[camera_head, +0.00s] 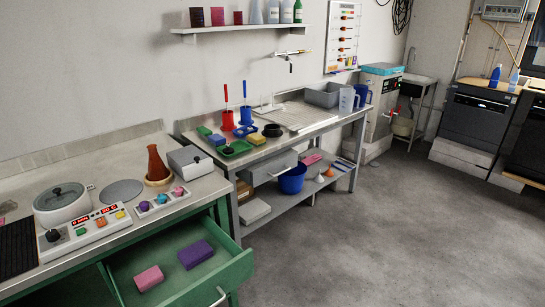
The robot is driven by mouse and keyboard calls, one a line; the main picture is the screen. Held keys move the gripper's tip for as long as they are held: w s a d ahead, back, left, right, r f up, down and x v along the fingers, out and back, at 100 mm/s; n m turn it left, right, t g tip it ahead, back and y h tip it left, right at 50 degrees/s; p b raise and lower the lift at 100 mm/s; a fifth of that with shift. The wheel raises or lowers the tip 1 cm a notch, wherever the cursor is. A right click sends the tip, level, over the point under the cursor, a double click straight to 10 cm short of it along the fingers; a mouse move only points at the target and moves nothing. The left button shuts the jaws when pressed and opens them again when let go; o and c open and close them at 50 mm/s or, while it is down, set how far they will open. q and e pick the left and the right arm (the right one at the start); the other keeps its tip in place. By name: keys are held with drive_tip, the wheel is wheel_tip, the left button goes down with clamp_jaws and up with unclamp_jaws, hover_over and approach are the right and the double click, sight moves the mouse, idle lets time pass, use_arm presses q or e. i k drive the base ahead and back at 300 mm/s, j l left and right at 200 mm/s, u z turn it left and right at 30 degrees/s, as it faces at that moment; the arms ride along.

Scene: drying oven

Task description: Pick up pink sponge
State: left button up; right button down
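A pink sponge (149,278) lies in the open green drawer (233,272) at the bottom of the head view. It lies flat, to the left of a purple block (196,254) that looks like another sponge, with a gap between them. Nothing covers the pink sponge. Neither of my grippers shows in this view.
Above the drawer is a counter with a pot (62,204), a control panel with coloured knobs (92,226) and a brown flask (156,165). A second table holds a green tray (236,148) and a grey bin (322,95). The floor at right is clear.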

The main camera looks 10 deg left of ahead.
sight(148, 279)
drive_tip(key=u, duration=1.25)
